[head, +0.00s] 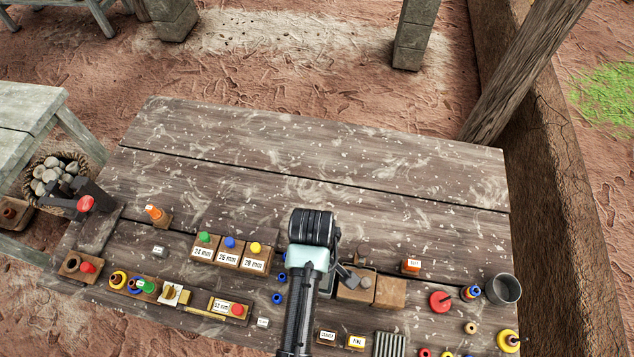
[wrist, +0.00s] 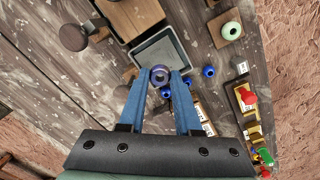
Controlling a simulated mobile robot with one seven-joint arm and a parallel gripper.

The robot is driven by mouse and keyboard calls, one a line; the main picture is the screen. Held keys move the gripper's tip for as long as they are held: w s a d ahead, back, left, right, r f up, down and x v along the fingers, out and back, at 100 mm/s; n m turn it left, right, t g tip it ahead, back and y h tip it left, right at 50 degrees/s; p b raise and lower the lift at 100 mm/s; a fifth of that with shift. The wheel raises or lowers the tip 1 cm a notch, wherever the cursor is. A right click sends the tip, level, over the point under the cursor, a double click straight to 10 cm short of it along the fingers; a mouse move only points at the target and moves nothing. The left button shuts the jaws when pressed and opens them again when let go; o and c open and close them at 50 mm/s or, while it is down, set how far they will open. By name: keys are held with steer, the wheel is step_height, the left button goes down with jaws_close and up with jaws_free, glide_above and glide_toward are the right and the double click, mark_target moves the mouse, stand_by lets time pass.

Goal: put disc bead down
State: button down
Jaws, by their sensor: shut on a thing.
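The disc bead (wrist: 160,75), a dark purple-blue ring, is pinched between the tips of my gripper's blue fingers (wrist: 159,77) in the wrist view. Its hole faces the camera. Behind it lies a shallow grey square tray (wrist: 178,42), and the bead overlaps the tray's near edge in the picture. I cannot tell how high the bead is above it. In the head view my arm hides the bead and most of the tray.
Small blue beads (wrist: 208,71) lie loose beside the tray. Wooden blocks (head: 390,292) stand right of my arm in the head view. Labelled blocks with coloured knobs (head: 228,254) stand to the left. A grey cup (head: 503,288) is at the right. The table's far half (head: 320,160) is clear.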

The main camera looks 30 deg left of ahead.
steer(key=shift+f, duration=2.2)
steer(key=shift+f, duration=0.2)
steer(key=c, duration=0.6)
jaws_free()
steer(key=shift+r, duration=0.2)
